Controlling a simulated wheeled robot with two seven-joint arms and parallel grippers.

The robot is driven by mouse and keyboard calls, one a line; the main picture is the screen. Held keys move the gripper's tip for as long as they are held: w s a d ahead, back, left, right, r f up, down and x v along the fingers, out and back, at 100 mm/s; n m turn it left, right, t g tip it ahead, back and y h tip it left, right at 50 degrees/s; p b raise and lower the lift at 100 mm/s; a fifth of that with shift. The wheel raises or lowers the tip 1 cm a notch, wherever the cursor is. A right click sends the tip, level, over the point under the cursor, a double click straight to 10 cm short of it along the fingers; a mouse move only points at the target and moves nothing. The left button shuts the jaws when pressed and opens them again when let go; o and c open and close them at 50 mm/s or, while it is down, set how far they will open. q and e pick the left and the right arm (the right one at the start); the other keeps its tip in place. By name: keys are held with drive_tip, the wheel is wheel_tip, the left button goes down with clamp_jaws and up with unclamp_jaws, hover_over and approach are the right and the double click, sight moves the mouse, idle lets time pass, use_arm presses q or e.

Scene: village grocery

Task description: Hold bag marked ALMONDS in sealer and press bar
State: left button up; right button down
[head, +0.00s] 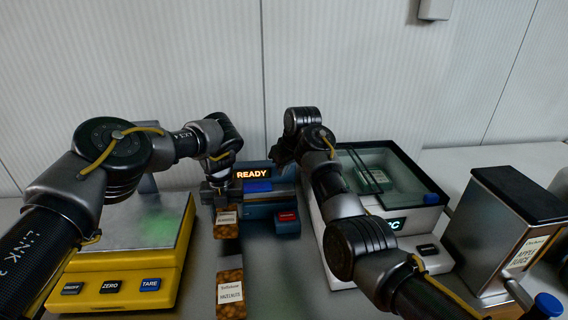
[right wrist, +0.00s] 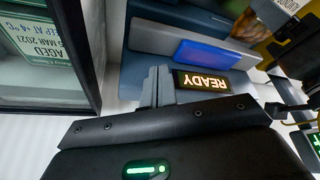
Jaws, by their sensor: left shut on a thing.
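The blue-grey sealer (head: 286,196) stands at the back middle, its sign lit READY (head: 251,174). A bright blue bar (head: 258,186) lies below the sign; the bar also shows in the right wrist view (right wrist: 208,54). My left gripper (head: 221,190) is shut on a small brown bag (head: 228,231) at the sealer's left front; its label is small and blurred, seemingly ALMONDS. I cannot tell whether the bag's top is in the slot. My right gripper (right wrist: 158,86) has its fingers together, empty, close to the sign and bar; its tips are hidden in the head view.
A bag marked HAZELNUTS (head: 230,297) is in front of the held bag. A yellow scale (head: 128,262) stands left. A white glass-lidded case (head: 335,245) stands right of the sealer, close to my right arm. A metal box dispenser (head: 500,235) is further right.

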sight(281, 187)
drive_tip(key=shift+f, duration=1.7)
use_arm(q)
drive_tip(key=shift+f, duration=0.15)
use_arm(e)
drive_tip(key=shift+f, duration=0.2)
drive_tip(key=shift+f, duration=0.4)
